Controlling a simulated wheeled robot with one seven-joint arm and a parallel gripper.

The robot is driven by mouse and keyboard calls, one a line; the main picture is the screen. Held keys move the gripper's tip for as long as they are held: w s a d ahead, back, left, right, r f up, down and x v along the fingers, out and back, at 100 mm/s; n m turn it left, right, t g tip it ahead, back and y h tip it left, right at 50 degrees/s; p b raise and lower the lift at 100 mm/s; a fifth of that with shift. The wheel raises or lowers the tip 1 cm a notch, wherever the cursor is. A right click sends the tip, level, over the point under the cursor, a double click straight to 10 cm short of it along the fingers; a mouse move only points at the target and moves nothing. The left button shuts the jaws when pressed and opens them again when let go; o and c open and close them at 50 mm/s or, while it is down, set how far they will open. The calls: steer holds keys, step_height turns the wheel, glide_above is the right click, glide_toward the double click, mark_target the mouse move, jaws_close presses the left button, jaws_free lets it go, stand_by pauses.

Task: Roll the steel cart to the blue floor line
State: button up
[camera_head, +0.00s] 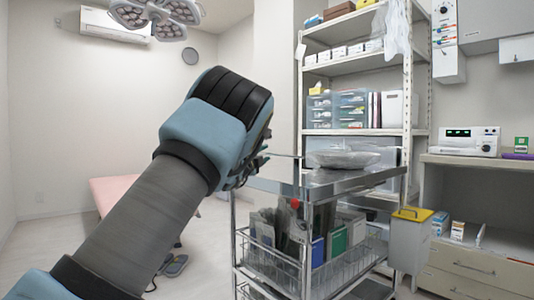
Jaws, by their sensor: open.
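The steel cart (275,186) stands right of centre, with a flat top and wire baskets below. A clear-wrapped tray (343,158) lies on its top, and folders (338,241) stand in its upper basket. My arm reaches up from the lower left. My gripper (262,161) is at the cart's left end, by a thin horizontal bar there. The wrist hides most of it; the fingers that show are open. I cannot tell whether they are around the bar or touching it. The blue floor line is not in view.
A storage shelf (407,90) stands behind the cart. A yellow-lidded bin (409,240) is at the cart's right end, near a drawer counter (470,267). A pink couch (110,193) and a foot pedal (174,266) are at the left. Floor (50,240) shows clear at the far left.

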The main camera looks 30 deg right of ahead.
steer(key=shift+x, duration=1.8)
steer(key=shift+s, duration=0.1)
steer(key=shift+c, duration=0.2)
jaws_close()
